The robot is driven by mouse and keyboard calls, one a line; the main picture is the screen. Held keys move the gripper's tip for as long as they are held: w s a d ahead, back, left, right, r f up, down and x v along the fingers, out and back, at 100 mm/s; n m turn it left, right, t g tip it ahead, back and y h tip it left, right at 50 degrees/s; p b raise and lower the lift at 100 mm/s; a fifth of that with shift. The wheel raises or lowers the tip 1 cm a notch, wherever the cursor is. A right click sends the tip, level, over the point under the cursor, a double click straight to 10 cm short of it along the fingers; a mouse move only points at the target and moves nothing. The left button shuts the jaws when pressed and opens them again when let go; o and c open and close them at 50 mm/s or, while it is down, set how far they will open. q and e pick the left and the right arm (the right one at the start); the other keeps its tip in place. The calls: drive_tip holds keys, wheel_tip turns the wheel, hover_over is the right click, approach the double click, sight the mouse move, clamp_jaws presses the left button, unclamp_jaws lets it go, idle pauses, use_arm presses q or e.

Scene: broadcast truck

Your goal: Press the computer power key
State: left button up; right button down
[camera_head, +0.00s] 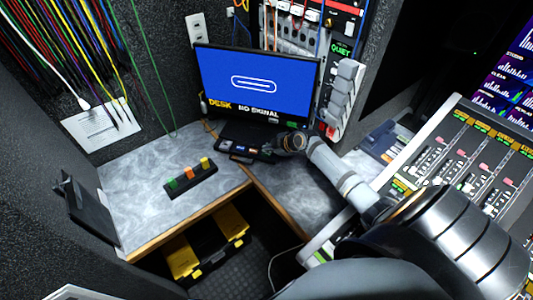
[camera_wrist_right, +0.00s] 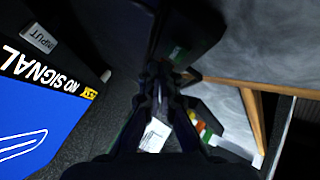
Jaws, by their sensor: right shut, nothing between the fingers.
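A monitor (camera_head: 255,80) with a blue screen reading "DESK NO SIGNAL" stands at the back of the desk; part of it shows upside down in the wrist view (camera_wrist_right: 35,110). A low black unit (camera_head: 230,140) with small keys on its front lies on the desk below the monitor. I cannot tell which key is the computer power key. My right gripper (camera_head: 285,143) is shut and empty at the right end of this unit, hiding part of it; I cannot tell whether it touches. In the wrist view its fingertips (camera_wrist_right: 161,75) point toward a dark block (camera_wrist_right: 190,35). My left gripper is out of view.
A black box (camera_head: 188,180) with green, orange and yellow buttons sits on the grey desk (camera_head: 130,180). A mixing console (camera_head: 450,150) stands at the right. Cables hang at the upper left. A yellow and black case (camera_head: 208,247) lies below the desk.

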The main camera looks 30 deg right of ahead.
sight(268, 155)
wheel_tip(268, 155, up, 5)
drive_tip(key=p, duration=0.4)
drive_tip(key=shift+f, duration=0.15)
idle(0.9)
